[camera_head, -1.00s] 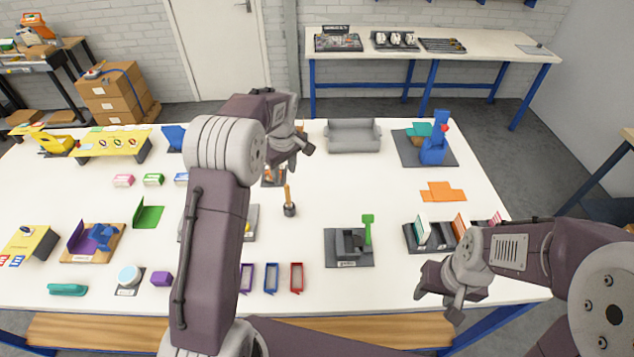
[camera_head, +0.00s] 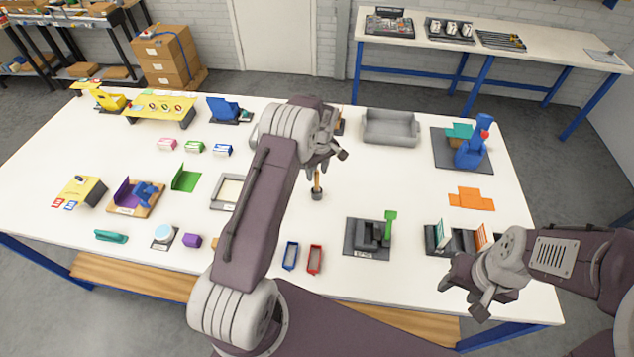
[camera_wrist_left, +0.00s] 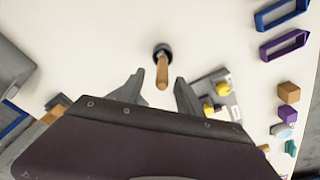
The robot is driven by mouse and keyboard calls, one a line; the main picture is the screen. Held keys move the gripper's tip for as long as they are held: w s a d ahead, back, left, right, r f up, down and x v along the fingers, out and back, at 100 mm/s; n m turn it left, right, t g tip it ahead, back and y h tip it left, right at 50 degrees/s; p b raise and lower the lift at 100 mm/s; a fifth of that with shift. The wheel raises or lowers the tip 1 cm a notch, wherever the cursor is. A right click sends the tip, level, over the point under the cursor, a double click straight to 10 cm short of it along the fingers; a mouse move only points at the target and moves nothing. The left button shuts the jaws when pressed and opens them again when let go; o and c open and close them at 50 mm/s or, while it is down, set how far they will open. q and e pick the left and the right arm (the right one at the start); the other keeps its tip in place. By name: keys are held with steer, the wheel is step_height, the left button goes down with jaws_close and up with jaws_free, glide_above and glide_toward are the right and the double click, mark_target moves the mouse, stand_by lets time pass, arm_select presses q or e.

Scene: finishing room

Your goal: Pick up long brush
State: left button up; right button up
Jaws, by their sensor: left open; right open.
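A thin wooden handle (camera_head: 317,180), seemingly the long brush, stands upright in a small dark round holder (camera_head: 317,195) near the middle of the white table. Its lower end is hidden in the holder. My left gripper (camera_head: 326,163) is open and empty, just behind and above the handle. In the left wrist view, the handle (camera_wrist_left: 162,73) lies between and slightly beyond the two open fingertips (camera_wrist_left: 158,88); they appear not to touch it. My right gripper (camera_head: 480,297) is open and empty at the table's front right edge.
A grey bin (camera_head: 390,128) stands behind to the right. A dark stand with a green scoop-like piece (camera_head: 390,225) is right of the holder. A pale framed tray (camera_head: 228,192) is to the left, partly hidden by my left arm. Red and blue small frames (camera_head: 315,260) lie in front.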

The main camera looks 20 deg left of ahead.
mark_target(316, 178)
arm_select(q)
step_height(316, 178, down, 4)
steer(key=shift+s+a+r+p, duration=0.1)
steer(key=shift+s+a+p, duration=0.05)
steer(key=shift+p, duration=0.7)
steer(key=shift+f, duration=0.3)
jaws_close()
steer(key=shift+r, duration=0.1)
arm_select(e)
step_height(316, 178, up, 2)
steer(key=shift+s+r, duration=0.1)
steer(key=shift+r, duration=0.15)
steer(key=shift+f, duration=0.1)
arm_select(q)
steer(key=shift+w+r+b, duration=0.2)
steer(key=shift+r+b, duration=0.05)
steer(key=shift+b, duration=0.1)
steer(key=r, duration=0.1)
steer(key=r+b, duration=0.1)
steer(key=d+r+b, duration=0.1)
steer(key=r, duration=0.1)
steer(key=shift+s, duration=0.35)
steer(key=s+d+r+b, duration=0.3)
steer(key=s+d+r, duration=0.2)
steer(key=d, duration=0.4)
steer(key=shift+s+r+b, duration=0.3)
steer(key=shift+r+b, duration=0.05)
steer(key=shift+r, duration=0.4)
arm_select(e)
step_height(316, 178, down, 6)
